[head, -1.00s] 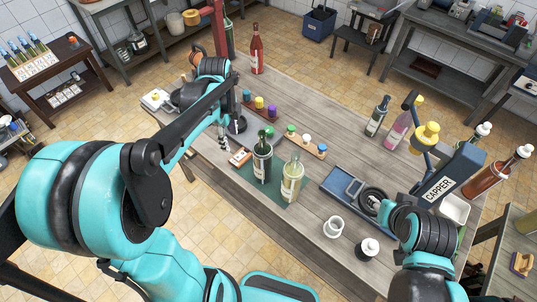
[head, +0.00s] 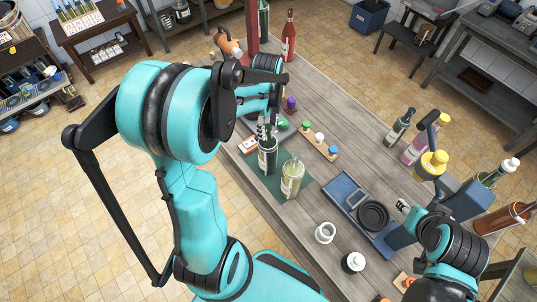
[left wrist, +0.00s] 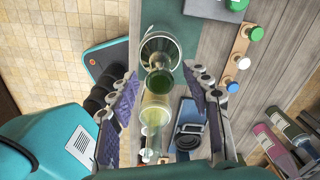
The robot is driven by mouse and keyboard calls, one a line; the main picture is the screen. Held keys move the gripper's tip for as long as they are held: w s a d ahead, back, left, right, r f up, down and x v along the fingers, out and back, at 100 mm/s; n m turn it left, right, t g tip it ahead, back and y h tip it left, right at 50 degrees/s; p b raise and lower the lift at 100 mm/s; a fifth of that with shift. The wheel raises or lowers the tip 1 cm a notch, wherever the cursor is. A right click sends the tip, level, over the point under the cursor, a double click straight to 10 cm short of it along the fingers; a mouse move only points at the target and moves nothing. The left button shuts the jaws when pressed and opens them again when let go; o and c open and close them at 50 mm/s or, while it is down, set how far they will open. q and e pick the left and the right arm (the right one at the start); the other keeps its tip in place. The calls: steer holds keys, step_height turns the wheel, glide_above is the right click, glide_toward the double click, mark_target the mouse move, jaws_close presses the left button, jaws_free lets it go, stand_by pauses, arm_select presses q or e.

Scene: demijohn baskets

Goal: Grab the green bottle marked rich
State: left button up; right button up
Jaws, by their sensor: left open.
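A dark green bottle (head: 267,158) with a pale label stands upright on the green mat (head: 301,186); the label's writing is too small to read. Its body (left wrist: 160,42) and green top also show in the left wrist view. My left gripper (head: 265,128) is open above it, and the bottle's neck appears between the spread fingers (left wrist: 165,105) in the left wrist view. I cannot tell whether either finger touches it. A pale yellow-green bottle (head: 292,178) stands close beside it. My right gripper (head: 405,206) shows only partly at the lower right, so its jaws are unclear.
A rack of coloured stoppers (head: 320,141) lies behind the bottles. The blue capper (head: 345,192), a white cup (head: 325,233) and a black-and-white jar (head: 353,262) stand to the right. More bottles, one dark green (head: 400,128) and one pink (head: 418,147), stand farther right.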

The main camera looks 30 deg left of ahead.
arm_select(q)
steer(key=shift+f, duration=0.8)
jaws_close()
steer(key=shift+r, duration=0.1)
steer(key=shift+r, duration=0.15)
step_height(320, 180, up, 10)
steer(key=shift+f, duration=0.2)
stand_by(0.6)
stand_by(0.5)
